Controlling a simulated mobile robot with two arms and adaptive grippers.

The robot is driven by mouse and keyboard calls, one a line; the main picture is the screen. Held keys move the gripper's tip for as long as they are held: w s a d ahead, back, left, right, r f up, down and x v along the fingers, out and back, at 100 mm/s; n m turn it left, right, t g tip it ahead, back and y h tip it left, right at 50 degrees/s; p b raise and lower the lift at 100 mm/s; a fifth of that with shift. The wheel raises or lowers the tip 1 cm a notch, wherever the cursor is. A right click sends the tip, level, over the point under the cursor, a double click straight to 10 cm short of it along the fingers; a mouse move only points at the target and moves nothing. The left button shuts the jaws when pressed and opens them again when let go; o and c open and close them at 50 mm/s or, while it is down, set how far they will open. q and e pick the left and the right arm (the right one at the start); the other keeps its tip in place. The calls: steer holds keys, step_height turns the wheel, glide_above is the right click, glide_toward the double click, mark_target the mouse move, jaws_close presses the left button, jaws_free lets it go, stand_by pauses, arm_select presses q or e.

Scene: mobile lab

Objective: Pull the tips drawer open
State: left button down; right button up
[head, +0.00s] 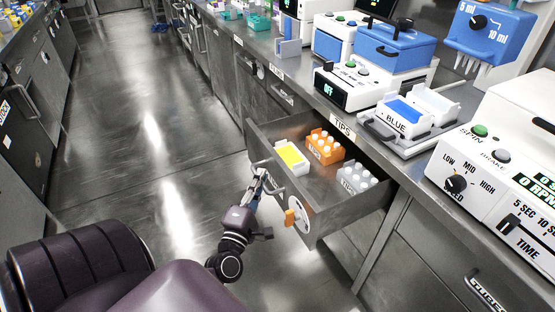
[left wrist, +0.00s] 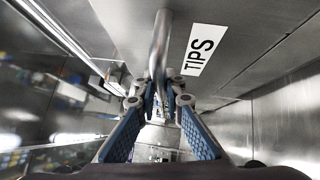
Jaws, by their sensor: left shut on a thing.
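The tips drawer (head: 318,225) stands pulled well out from under the counter in the head view, with its inside showing. Its metal bar handle (head: 272,172) is on the drawer front, and the bar also shows in the left wrist view (left wrist: 160,45) beside a white TIPS label (left wrist: 200,50). My left gripper (head: 262,176) is shut on the handle. Its blue-padded fingers (left wrist: 165,98) close around the lower part of the bar in the wrist view. My right gripper is in neither view.
The drawer holds a yellow-topped white box (head: 291,157), an orange rack (head: 325,148) and a pale rack (head: 356,179). An orange tab on a white disc (head: 299,219) is on the drawer front. Lab devices crowd the counter (head: 330,108). The floor (head: 150,190) left of the drawer is clear.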

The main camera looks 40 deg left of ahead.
arm_select(q)
steer(key=shift+s+a+f, duration=0.1)
steer(key=shift+s+a, duration=0.2)
steer(key=shift+s, duration=0.6)
steer(key=shift+s+a, duration=0.3)
steer(key=shift+s, duration=0.55)
steer(key=c, duration=2)
jaws_free()
steer(key=v, duration=1.2)
